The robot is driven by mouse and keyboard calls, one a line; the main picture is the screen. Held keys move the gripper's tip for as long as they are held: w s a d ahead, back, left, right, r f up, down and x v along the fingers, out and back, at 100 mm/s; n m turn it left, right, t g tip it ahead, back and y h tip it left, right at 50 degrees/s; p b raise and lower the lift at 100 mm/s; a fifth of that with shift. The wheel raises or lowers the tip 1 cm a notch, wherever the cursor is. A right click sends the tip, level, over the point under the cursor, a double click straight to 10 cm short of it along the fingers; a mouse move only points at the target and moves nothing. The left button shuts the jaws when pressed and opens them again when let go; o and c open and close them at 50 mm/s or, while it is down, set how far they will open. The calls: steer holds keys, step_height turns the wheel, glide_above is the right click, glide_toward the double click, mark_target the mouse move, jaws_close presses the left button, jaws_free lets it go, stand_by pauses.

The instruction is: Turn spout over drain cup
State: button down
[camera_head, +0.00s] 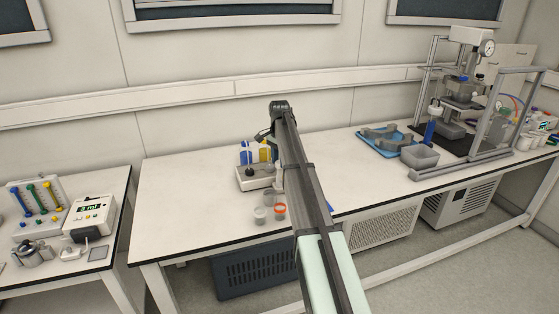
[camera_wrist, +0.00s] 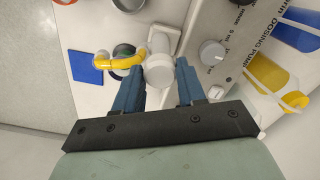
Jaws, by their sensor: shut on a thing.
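In the wrist view, the yellow curved spout (camera_wrist: 118,63) extends left from a white round head (camera_wrist: 158,72). The blue fingers of my gripper (camera_wrist: 161,68) are on both sides of this head, shut on it. A cup with a dark rim (camera_wrist: 123,50) sits below the middle of the spout, partly covered by it. The spout's open tip points left, past the cup's left side in this view. In the head view, my arm hides the spout and the gripper's fingers.
The dosing pump's panel with a grey knob (camera_wrist: 212,53) lies right of the fingers, with blue (camera_head: 246,153) and yellow (camera_head: 265,152) bottles behind. A clear cup (camera_head: 260,214) and an orange-rimmed cup (camera_head: 280,211) stand in front. A blue square (camera_wrist: 84,66) lies on the bench.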

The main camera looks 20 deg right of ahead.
steer(key=m, duration=0.6)
steer(key=shift+w+m, duration=0.1)
steer(key=shift+m, duration=0.2)
steer(key=m, duration=0.5)
steer(key=shift+m, duration=0.4)
steer(key=c, duration=0.6)
jaws_free()
steer(key=shift+c, duration=0.2)
step_height(320, 180, up, 14)
steer(key=shift+d+f, duration=0.1)
steer(key=shift+f, duration=0.05)
